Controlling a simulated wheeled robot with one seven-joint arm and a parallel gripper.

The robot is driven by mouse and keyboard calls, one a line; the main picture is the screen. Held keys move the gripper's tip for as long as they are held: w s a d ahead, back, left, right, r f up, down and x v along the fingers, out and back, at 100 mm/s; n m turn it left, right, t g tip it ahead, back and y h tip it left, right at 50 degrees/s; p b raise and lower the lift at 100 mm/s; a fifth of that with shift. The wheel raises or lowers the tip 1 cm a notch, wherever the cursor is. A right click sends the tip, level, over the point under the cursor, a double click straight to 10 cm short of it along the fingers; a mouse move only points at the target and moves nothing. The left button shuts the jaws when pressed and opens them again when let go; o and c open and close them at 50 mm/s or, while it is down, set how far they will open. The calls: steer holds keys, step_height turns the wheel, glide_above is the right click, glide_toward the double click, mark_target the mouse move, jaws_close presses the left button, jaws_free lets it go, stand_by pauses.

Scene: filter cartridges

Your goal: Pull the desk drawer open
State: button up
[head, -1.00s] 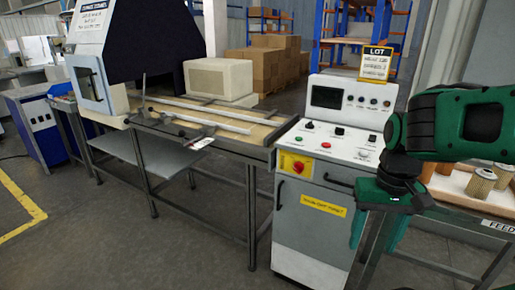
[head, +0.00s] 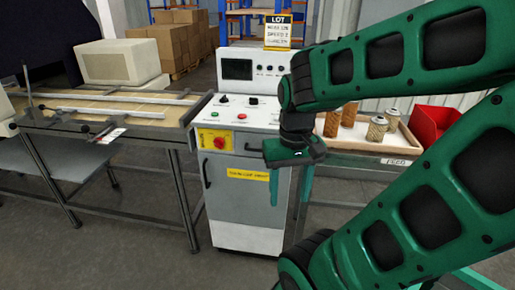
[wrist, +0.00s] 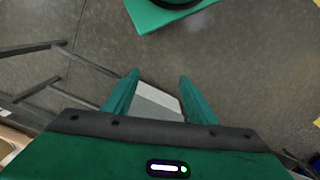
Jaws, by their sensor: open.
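The control desk (head: 232,215) is a grey and white cabinet in the middle of the head view. Its shallow upper front, with a small dark horizontal handle (head: 252,148), looks like the drawer and appears closed. My gripper (head: 290,188) points down in front of the desk's right side, its fingers apart and empty. It hides part of the desk's right edge; I cannot tell how far the fingers are from the handle. In the wrist view, the open fingers (wrist: 160,78) have floor and a pale grey surface (wrist: 158,101) behind them.
A red emergency knob (head: 220,143) sits left of the handle, and a vertical door handle (head: 206,174) below it. A workbench (head: 150,124) adjoins the desk on the left. A tray (head: 400,143) with filter cartridges (head: 377,128) stands on the right. The floor in front is clear.

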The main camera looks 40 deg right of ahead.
steer(key=shift+d+r+n, duration=0.3)
steer(key=shift+d+r, duration=0.1)
steer(key=shift+r, duration=0.25)
steer(key=c, duration=0.4)
steer(key=r+n+t+h, duration=0.1)
steer(key=n+t+h, duration=0.1)
steer(key=n, duration=1.1)
glide_above(261, 150)
steer(key=s+a, duration=0.1)
steer(key=shift+c, duration=0.2)
steer(key=x, duration=1)
steer(key=shift+s+a+f, duration=0.2)
steer(key=shift+s+a, duration=0.05)
steer(key=shift+s, duration=0.15)
jaws_close()
